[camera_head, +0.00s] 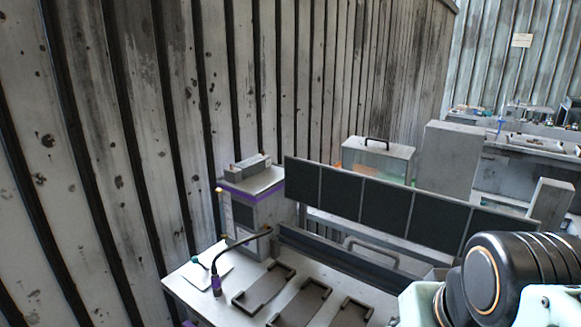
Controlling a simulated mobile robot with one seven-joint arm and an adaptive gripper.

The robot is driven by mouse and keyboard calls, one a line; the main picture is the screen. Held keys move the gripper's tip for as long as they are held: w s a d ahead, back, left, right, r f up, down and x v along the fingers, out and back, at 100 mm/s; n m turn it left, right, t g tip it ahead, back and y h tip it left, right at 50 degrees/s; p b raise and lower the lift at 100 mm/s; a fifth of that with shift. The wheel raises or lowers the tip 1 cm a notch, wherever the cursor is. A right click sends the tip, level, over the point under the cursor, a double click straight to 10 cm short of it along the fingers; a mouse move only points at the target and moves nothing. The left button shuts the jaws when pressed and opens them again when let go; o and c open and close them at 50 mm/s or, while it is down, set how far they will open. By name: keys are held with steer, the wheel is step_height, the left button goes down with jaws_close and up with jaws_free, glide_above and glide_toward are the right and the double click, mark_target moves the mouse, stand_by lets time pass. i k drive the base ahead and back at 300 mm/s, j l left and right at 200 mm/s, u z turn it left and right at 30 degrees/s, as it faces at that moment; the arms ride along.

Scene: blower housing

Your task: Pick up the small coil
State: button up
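I cannot make out a small coil in the head camera view. My gripper is not in view. Only a thick black and pale green part of my own arm shows at the lower right, and it hides the right part of the near bench.
A pale bench (185,291) carries several dark bracket-like frames (264,289) and a bent black gooseneck (243,242). A cabinet (262,211) stands at its back left. Dark panels (335,193) run along the back. Another bench (530,150) is farther right. A ribbed wall (140,130) rises at left.

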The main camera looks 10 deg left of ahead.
mark_target(235, 173)
steer(key=i+j+z, duration=0.1)
steer(key=j, duration=0.35)
steer(key=i+j+z, duration=0.15)
steer(key=j, duration=0.35)
steer(key=i+j+z, duration=0.1)
steer(key=j, duration=0.4)
steer(key=i+j+z, duration=0.1)
steer(key=j, duration=0.4)
steer(key=j+z, duration=0.35)
steer(key=k+j+z, duration=0.1)
steer(key=j+z, duration=0.25)
steer(key=k+j+z, duration=0.15)
steer(key=z, duration=0.15)
steer(key=i+u, duration=0.2)
steer(key=u, duration=0.2)
steer(key=i+u, duration=0.15)
steer(key=u, duration=0.3)
